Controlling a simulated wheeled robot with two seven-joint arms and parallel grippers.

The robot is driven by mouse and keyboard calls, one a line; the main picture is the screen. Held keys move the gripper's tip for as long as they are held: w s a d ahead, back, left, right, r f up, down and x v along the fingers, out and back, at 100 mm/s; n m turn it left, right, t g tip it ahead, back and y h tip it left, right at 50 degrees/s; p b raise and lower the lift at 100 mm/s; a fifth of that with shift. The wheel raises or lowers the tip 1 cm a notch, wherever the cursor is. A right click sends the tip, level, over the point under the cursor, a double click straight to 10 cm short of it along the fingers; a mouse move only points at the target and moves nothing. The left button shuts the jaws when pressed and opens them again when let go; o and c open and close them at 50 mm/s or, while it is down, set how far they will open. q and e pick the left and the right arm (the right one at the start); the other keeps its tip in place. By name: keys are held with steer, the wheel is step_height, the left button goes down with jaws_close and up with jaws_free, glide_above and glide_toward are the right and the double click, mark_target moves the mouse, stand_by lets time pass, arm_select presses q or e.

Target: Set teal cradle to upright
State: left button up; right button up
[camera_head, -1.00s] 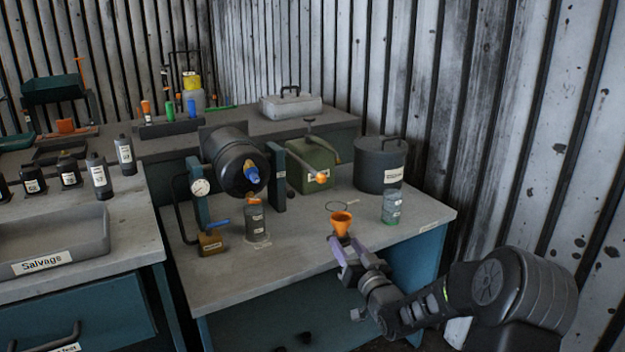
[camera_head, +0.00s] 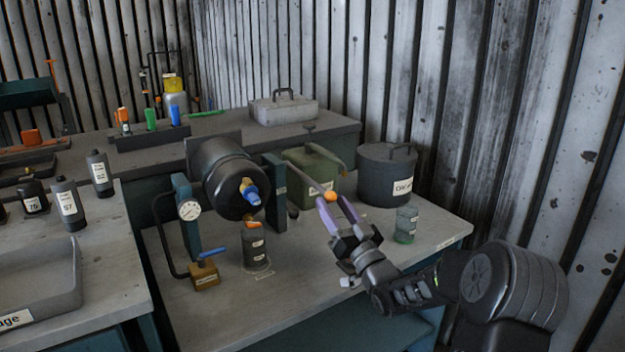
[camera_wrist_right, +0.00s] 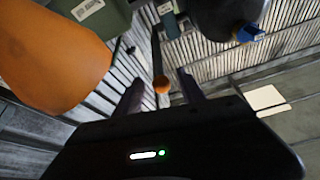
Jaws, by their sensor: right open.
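The teal cradle (camera_head: 275,192) has two upright plates that hold a dark drum (camera_head: 213,178) between them. The drum lies tipped, its front end with the blue-and-yellow valve (camera_head: 249,192) facing the bench front. A thin lever with an orange ball knob (camera_head: 330,196) slants down from the right-hand plate. My right gripper (camera_head: 333,203) is open at the knob. In the right wrist view the knob (camera_wrist_right: 161,84) shows between the two fingers, beyond the palm; whether they touch it I cannot tell. My left gripper is not in view.
An orange funnel (camera_wrist_right: 45,60) is large and close in the right wrist view. A green can (camera_head: 308,168) stands behind the lever, a grey lidded pot (camera_head: 385,175) right of it.

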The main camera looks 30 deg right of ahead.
stand_by(0.3)
steer(key=shift+x, duration=3.85)
steer(key=shift+r, duration=0.1)
steer(key=shift+c, duration=0.4)
jaws_close()
